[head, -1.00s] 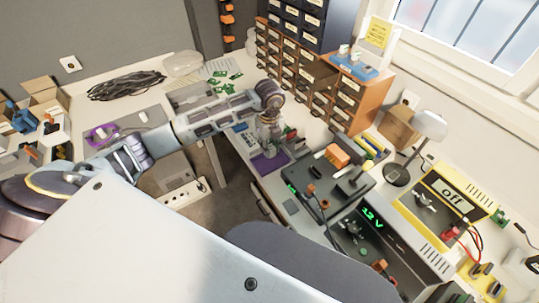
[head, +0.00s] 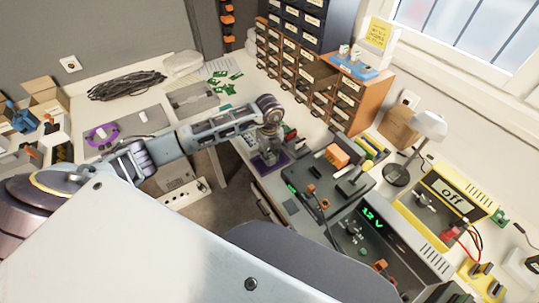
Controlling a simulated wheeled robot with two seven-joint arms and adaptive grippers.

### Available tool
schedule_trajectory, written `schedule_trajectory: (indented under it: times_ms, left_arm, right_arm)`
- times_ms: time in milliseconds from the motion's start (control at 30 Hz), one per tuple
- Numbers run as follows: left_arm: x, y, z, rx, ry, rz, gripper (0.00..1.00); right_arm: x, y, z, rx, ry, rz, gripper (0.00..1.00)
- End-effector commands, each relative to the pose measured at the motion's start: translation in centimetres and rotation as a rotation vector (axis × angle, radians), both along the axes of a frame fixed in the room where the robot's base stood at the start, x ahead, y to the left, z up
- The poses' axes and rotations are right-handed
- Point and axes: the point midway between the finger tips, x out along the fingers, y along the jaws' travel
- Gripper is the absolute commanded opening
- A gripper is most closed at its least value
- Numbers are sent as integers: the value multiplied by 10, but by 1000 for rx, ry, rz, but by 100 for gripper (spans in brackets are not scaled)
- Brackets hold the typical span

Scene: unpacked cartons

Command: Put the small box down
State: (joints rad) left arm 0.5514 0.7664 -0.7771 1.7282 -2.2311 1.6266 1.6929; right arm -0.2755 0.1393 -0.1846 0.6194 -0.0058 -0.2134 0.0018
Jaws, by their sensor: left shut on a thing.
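My left gripper (head: 269,146) points down over a small purple mat (head: 257,168) on the bench, in the middle of the head view. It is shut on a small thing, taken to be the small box. The box is mostly hidden by the fingers and too small to make out clearly. The gripper is low, close to the mat. I cannot tell whether the box touches the mat. My right gripper is not in view.
A grey soldering or tool unit with an orange block (head: 337,155) stands just right of the mat. Drawer cabinets (head: 345,98) stand behind it. A power supply (head: 372,222) and a lamp (head: 428,127) are at the right. Coiled black cable (head: 126,84) lies at the back left.

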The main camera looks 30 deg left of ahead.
Motion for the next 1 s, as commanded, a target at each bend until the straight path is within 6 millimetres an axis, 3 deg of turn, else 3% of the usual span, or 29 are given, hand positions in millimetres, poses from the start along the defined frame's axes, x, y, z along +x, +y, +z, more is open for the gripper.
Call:
schedule_trajectory:
  times_ms: [233,267,433,1000]
  left_arm:
    - [0,0,-3,0,0,0,3]
    - [0,0,-3,0,0,0,27]
    - [0,0,-3,0,0,0,48]
    - [1,0,7,0,-1,1,48]
  right_arm:
    - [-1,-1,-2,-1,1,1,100]
    - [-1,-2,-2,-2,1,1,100]
    - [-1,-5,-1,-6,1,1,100]
    - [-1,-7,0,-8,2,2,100]
